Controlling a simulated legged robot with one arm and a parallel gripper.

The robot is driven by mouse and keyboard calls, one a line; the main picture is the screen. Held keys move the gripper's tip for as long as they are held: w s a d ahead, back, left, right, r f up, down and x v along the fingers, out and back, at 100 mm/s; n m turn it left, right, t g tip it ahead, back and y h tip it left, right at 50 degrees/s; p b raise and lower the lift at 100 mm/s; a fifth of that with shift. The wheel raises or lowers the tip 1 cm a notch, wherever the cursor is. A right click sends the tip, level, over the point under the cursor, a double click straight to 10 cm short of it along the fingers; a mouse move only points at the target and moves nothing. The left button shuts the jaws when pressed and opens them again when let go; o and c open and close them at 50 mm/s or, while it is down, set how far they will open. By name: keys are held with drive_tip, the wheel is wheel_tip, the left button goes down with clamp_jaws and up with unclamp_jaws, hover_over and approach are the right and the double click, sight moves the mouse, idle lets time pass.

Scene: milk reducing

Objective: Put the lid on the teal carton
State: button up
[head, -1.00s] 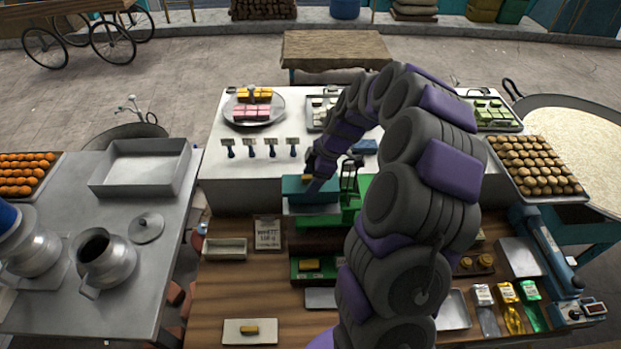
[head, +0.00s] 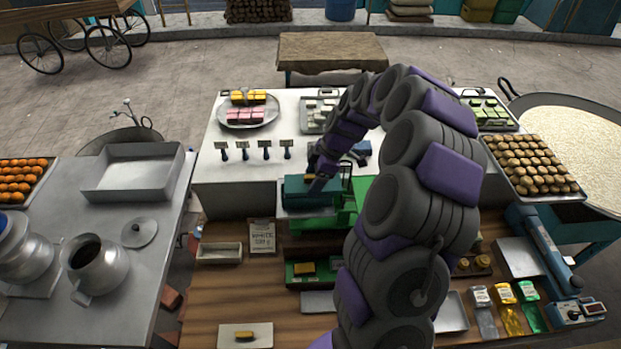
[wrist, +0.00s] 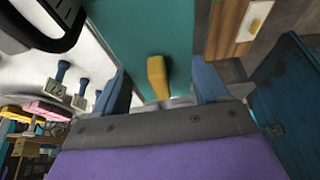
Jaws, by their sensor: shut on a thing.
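The teal carton (head: 302,196) is at the front edge of the white counter, behind the green stand. My gripper (head: 318,178) is at its top. In the wrist view my gripper (wrist: 161,76) has its two blue fingers on either side of a flat teal panel, which looks like the lid (wrist: 140,30). A yellow handle (wrist: 158,78) stands up from the panel between the fingers. My gripper is shut on the lid. The underside of the lid is hidden, so I cannot tell whether it touches the carton's rim.
The green stand (head: 343,219) is close in front of the carton. Small blue-handled signs (head: 265,151) stand to the left on the white counter. A tray with a yellow block (head: 304,268) and a written card (head: 262,236) are on the wooden counter in front.

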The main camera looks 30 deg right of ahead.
drive_tip(key=shift+d+f, duration=0.1)
drive_tip(key=shift+d, duration=0.4)
drive_tip(key=shift+a+b, duration=0.4)
drive_tip(key=shift+a, duration=0.95)
drive_tip(key=shift+d, duration=0.6)
drive_tip(key=shift+a, duration=0.65)
